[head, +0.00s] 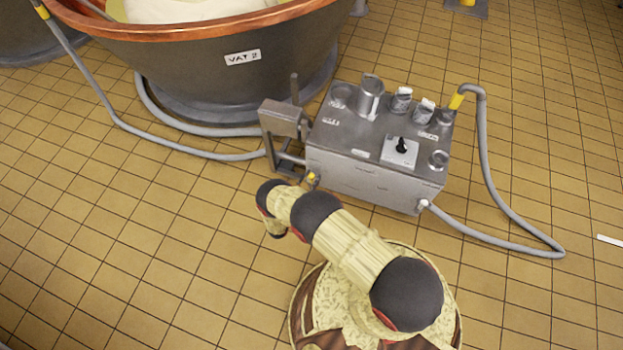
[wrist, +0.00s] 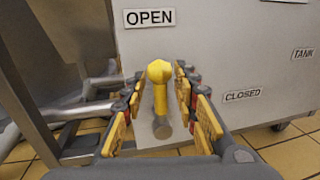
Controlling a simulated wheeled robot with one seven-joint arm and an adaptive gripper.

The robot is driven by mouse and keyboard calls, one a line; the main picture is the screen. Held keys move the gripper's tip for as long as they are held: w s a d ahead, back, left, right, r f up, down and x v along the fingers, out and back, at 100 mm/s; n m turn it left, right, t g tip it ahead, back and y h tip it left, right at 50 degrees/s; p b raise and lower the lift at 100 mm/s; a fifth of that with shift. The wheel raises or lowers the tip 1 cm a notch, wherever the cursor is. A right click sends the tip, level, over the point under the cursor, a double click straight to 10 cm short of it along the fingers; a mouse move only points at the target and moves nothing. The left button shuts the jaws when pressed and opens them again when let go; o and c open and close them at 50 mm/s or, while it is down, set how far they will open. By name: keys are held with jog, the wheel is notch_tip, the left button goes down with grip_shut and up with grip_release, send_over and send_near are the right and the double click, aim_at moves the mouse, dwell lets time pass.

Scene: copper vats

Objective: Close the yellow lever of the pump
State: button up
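The yellow lever (wrist: 160,85) is on the front plate of the pump (wrist: 225,65). In the wrist view its rounded knob shows just below the OPEN label (wrist: 150,18), and its shaft runs down to a grey pivot. The CLOSED label (wrist: 243,95) is lower and to the right. My gripper (wrist: 158,95) is open, with its orange-padded fingers on both sides of the lever. A gap shows on the left; the right finger looks nearer to the lever. In the head view the pump (head: 375,180) is a grey metal box, and my arm hides most of my gripper.
Vat 2 (head: 190,75), with a copper rim, stands behind the pump. Grey hoses (head: 500,200) lie on both sides of the pump. A metal bracket (head: 283,120) stands at its left. The tiled floor (head: 110,240) at the front left is clear.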

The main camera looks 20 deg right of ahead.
jog(key=shift+c, duration=1.3)
grip_shut()
